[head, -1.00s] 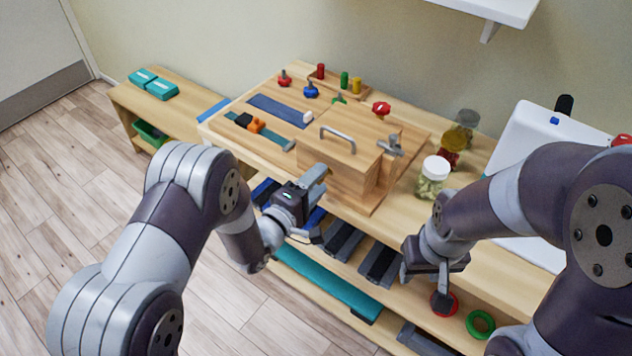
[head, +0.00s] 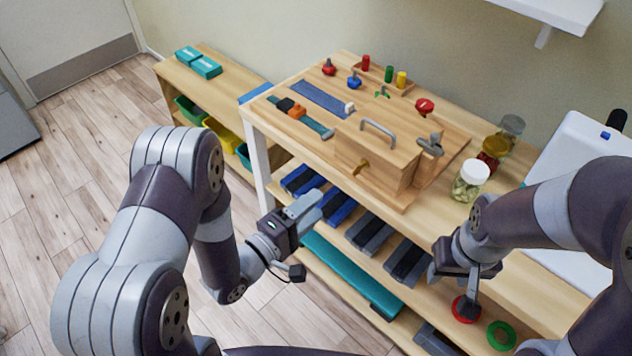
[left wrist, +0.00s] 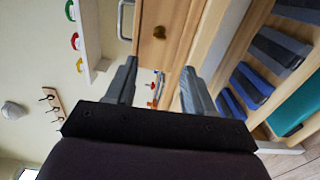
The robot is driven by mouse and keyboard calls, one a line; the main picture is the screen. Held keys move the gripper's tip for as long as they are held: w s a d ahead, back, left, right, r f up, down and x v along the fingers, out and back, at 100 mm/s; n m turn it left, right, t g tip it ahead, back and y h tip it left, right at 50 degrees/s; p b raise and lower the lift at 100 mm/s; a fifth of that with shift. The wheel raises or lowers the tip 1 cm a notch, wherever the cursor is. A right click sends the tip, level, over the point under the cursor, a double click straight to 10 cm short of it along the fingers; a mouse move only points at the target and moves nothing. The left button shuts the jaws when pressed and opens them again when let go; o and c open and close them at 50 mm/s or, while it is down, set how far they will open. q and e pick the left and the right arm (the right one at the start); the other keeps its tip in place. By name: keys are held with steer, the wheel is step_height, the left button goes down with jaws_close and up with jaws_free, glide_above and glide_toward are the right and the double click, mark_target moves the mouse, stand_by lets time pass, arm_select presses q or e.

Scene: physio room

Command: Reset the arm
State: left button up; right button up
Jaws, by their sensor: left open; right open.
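My left gripper (head: 306,204) is open and empty. In the head view it is in front of the wooden table, left of the wooden box. In the left wrist view its two fingers (left wrist: 158,85) stand apart with nothing held between them. My right gripper (head: 466,290) points down over the lower shelf at the right, near a red ring (head: 466,309); whether it touches the ring I cannot tell.
Jars (head: 470,181) stand right of the board. Blue and grey weights (head: 370,234) and a teal mat (head: 350,273) lie on the shelves below, beside a green ring (head: 501,335). A low shelf (head: 232,105) stands at the left. The floor at left is clear.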

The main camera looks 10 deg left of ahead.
arm_select(q)
step_height(320, 180, down, 9)
steer(key=s+a+m+g+y, duration=0.2)
steer(key=a+m+g+y, duration=0.1)
steer(key=m+g+y, duration=0.15)
steer(key=s+a+r+m+g+y+p, duration=0.2)
steer(key=s+a+m+g+y+p, duration=0.25)
steer(key=a+g, duration=0.2)
steer(key=s+r+m+g+p, duration=0.1)
steer(key=s+r+p, duration=0.1)
steer(key=r, duration=0.7)
steer(key=s+a+r+m+g+y+p, duration=0.1)
steer(key=r+p, duration=0.4)
steer(key=r, duration=0.5)
steer(key=shift+s+y, duration=0.3)
steer(key=shift+s, duration=0.2)
steer(key=shift+r, duration=0.1)
